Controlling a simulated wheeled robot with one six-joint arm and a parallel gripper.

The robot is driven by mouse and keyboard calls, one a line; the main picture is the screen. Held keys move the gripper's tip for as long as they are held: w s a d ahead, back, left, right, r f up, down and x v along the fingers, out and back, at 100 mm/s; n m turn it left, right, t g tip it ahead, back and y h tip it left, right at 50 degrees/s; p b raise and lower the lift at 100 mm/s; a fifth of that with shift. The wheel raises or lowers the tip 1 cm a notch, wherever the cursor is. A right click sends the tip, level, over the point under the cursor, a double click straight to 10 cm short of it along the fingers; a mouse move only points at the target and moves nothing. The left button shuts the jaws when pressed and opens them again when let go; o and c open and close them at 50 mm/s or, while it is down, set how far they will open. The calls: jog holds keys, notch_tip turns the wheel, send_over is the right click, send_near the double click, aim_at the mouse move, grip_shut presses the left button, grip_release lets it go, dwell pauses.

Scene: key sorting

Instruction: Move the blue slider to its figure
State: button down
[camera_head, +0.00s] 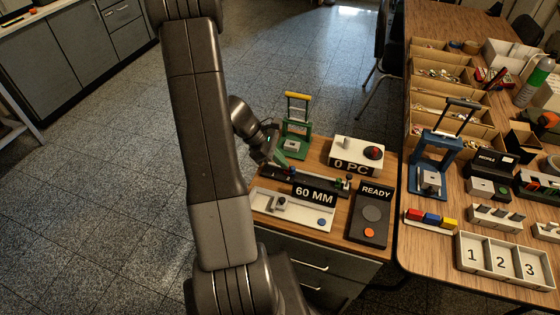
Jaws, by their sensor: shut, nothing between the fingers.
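A dark rail (325,183) lies across the small wooden bench, behind a black sign reading "60 MM" (315,196). A small dark blue piece, which looks like the blue slider (292,171), is near the rail's left part; it is too small to make out clearly. My gripper (277,164) is shut with nothing held, low at the left end of the rail, just left of the blue piece. I cannot tell whether it touches it. My arm hides part of the bench's left side.
A green press (295,140) with a yellow handle stands behind my gripper. A white box marked "0 PC" (355,155) and a dark "READY" panel (371,215) stand to the right. A white tray (290,212) lies in front. A crowded table (425,240) is further right.

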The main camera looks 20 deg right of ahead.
jog(key=shift+f, duration=0.5)
jog(key=s+d+b, duration=0.1)
jog(key=s+d, duration=0.1)
jog(key=s+d+b, duration=0.1)
jog(key=d, duration=0.2)
jog(key=s+d+b, duration=0.1)
jog(key=s+d, duration=0.1)
jog(key=shift+s+d, duration=0.2)
jog(key=shift+s, duration=0.15)
jog(key=shift+w+a+r, duration=0.25)
jog(key=shift+a, duration=0.15)
jog(key=a+r, duration=0.1)
jog(key=w+a+r+p, duration=0.1)
jog(key=w+a+r, duration=0.1)
jog(key=a, duration=0.1)
jog(key=shift+w+a+p, duration=0.1)
jog(key=shift+w+p, duration=0.15)
jog(key=shift+p, duration=0.05)
jog(key=v, duration=0.7)
jog(key=shift+r+p, duration=0.35)
jog(key=shift+r, duration=0.1)
jog(key=shift+s, duration=0.1)
